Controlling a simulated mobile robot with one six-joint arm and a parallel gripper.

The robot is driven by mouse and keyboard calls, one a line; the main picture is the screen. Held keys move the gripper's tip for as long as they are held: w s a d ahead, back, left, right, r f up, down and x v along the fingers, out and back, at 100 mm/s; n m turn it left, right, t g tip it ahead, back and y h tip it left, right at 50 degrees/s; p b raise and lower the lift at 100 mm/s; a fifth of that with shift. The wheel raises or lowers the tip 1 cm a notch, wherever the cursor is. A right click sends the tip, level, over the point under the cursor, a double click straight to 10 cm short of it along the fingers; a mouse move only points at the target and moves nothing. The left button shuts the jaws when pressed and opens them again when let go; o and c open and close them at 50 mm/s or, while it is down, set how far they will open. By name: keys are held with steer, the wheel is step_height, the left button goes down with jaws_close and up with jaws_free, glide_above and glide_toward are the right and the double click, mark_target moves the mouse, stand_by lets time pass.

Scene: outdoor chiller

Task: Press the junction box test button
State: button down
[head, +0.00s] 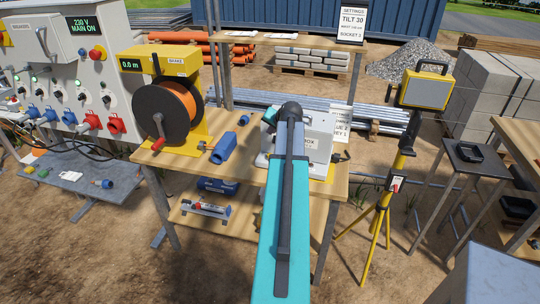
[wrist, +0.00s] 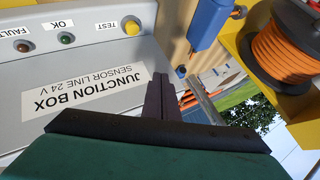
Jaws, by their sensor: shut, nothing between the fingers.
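The junction box (wrist: 75,85) is a light grey box, shown upside down in the wrist view, with a white label reading "JUNCTION BOX SENSOR LINE 24 V". Its round yellow button marked TEST (wrist: 131,27) sits near the box's edge. A green lamp marked OK (wrist: 67,40) and a dark reddish lamp marked FAULT (wrist: 23,46) are in line with it. My gripper (wrist: 171,76) is shut and empty, its dark fingertips appearing below and right of the button, apart from it in the picture. In the head view my arm hides part of the junction box (head: 318,136) and my gripper.
An orange cable reel (head: 166,108) and a blue connector (head: 224,149) stand left of the box on the wooden bench (head: 185,160). A yellow tripod lamp (head: 425,90) is to the right. A white breaker panel (head: 60,60) is at far left.

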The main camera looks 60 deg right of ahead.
steer(key=shift+f, duration=0.2)
steer(key=shift+f+b, duration=2.4)
steer(key=shift+f, duration=1.85)
steer(key=shift+f, duration=0.25)
steer(key=shift+f+b, duration=0.2)
steer(key=shift+b, duration=0.15)
steer(key=shift+f+b, duration=0.35)
steer(key=shift+f, duration=0.15)
steer(key=shift+r, duration=0.1)
stand_by(0.3)
steer(key=shift+r+p, duration=0.45)
steer(key=shift+r, duration=0.4)
steer(key=shift+r, duration=0.1)
steer(key=shift+r+p, duration=1.2)
steer(key=shift+r, duration=1.2)
